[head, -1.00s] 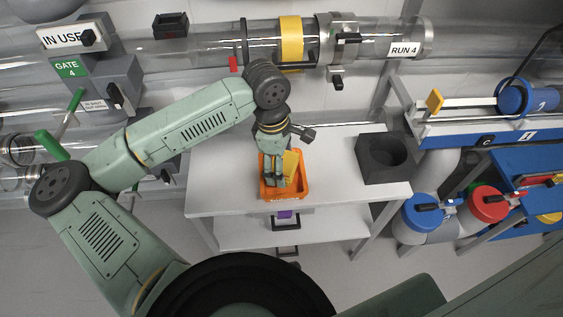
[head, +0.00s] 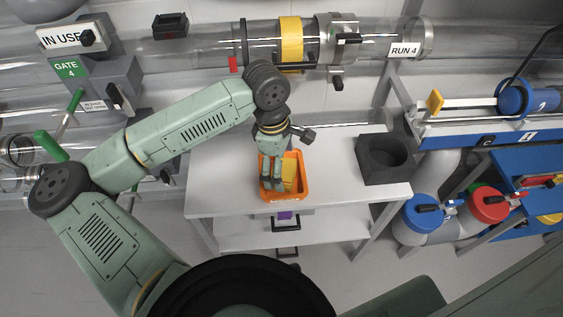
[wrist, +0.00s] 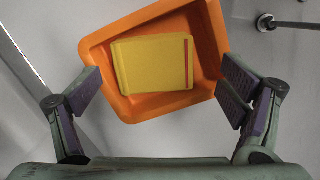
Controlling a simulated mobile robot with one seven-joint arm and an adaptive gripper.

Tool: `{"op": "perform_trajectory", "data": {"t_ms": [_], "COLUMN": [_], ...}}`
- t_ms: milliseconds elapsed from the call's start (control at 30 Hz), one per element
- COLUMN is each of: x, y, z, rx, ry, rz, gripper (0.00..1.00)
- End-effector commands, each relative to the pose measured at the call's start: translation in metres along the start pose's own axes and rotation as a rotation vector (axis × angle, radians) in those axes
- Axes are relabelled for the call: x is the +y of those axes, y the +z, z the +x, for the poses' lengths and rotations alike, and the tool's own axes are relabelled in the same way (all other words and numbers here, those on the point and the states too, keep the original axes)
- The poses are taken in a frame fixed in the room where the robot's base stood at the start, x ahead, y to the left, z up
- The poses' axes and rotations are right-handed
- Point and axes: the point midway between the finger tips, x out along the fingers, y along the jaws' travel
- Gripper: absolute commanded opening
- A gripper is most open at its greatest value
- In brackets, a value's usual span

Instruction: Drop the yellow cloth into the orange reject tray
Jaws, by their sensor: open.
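The yellow cloth (wrist: 153,64) lies inside the orange reject tray (wrist: 128,109) in the wrist view, flat and roughly square with a red stripe near its right edge. In the head view the cloth (head: 289,172) shows in the right part of the tray (head: 283,196), partly hidden by my gripper. My gripper (head: 272,188) is over the tray. In the wrist view my gripper (wrist: 160,92) is open, its two fingers wide apart on either side of the tray, with nothing between the pads touching them.
The tray stands on a white table (head: 220,190) with a lower shelf. A dark grey block with a round hole (head: 385,158) stands at the table's right. A clear tube with a yellow band (head: 291,42) runs behind. The table's left part is clear.

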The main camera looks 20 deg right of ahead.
Motion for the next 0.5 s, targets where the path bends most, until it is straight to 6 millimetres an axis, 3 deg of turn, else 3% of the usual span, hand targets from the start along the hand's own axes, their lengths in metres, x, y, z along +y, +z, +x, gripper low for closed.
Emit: {"op": "perform_trajectory", "data": {"t_ms": [200, 500], "x": [0.001, 0.001], "y": [0.000, 0.000], "z": [-0.021, -0.091], "rx": [0.004, 0.005], "ry": [0.003, 0.001], "rz": [-0.001, -0.001], "gripper": [0.90, 0.90]}}
